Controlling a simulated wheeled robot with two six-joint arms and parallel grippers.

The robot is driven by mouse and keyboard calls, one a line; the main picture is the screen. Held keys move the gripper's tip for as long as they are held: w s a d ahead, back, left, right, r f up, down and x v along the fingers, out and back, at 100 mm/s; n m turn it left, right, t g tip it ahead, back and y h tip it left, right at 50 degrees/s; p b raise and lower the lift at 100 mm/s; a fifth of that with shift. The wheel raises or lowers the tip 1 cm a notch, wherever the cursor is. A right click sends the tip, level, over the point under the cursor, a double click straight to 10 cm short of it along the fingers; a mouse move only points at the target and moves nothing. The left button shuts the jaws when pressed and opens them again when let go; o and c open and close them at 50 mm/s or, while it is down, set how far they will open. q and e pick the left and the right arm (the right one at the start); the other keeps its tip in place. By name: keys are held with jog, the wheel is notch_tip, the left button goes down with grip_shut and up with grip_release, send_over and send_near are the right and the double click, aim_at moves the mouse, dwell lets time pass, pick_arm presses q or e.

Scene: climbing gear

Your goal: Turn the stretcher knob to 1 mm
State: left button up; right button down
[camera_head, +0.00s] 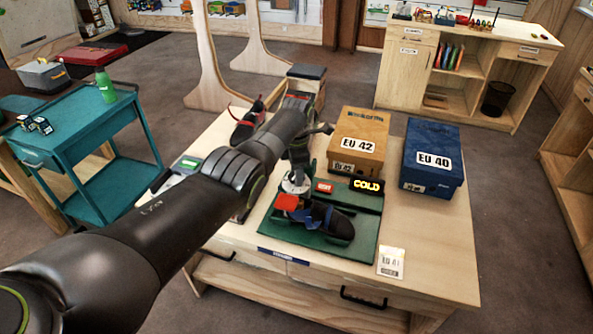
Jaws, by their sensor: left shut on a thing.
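A dark blue climbing shoe (333,221) lies on the green stretcher base (283,234) on the wooden workbench. My left gripper (297,176) reaches in from the left, points down and is shut on the stretcher knob (295,187), a pale round part at the left of the shoe. The gripper hides much of the knob, and no millimetre scale is readable. An orange-red piece (287,201) sits just below the knob. A black display (368,186) reading "COLD" and a small red part (324,187) stand behind the shoe. My right gripper is out of view.
An orange-brown EU 42 box (358,146) and a blue EU 40 box (432,157) stand behind the base. A white EU 41 card (391,262) lies at the front. A red-and-black shoe (247,124) lies behind my arm. The bench's right side (435,225) is clear.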

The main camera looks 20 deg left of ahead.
pick_arm(q)
jog(key=m, duration=0.3)
jog(key=shift+m, duration=0.3)
jog(key=m, duration=0.4)
jog(key=shift+m+p, duration=0.3)
jog(key=m, duration=0.9)
jog(key=shift+f, duration=0.1)
jog(key=m, duration=0.3)
jog(key=shift+s+m, duration=0.1)
jog(key=shift+m, duration=0.2)
jog(key=m, duration=0.4)
jog(key=shift+m, duration=0.3)
jog(key=m, duration=0.4)
jog(key=shift+m, duration=1.7)
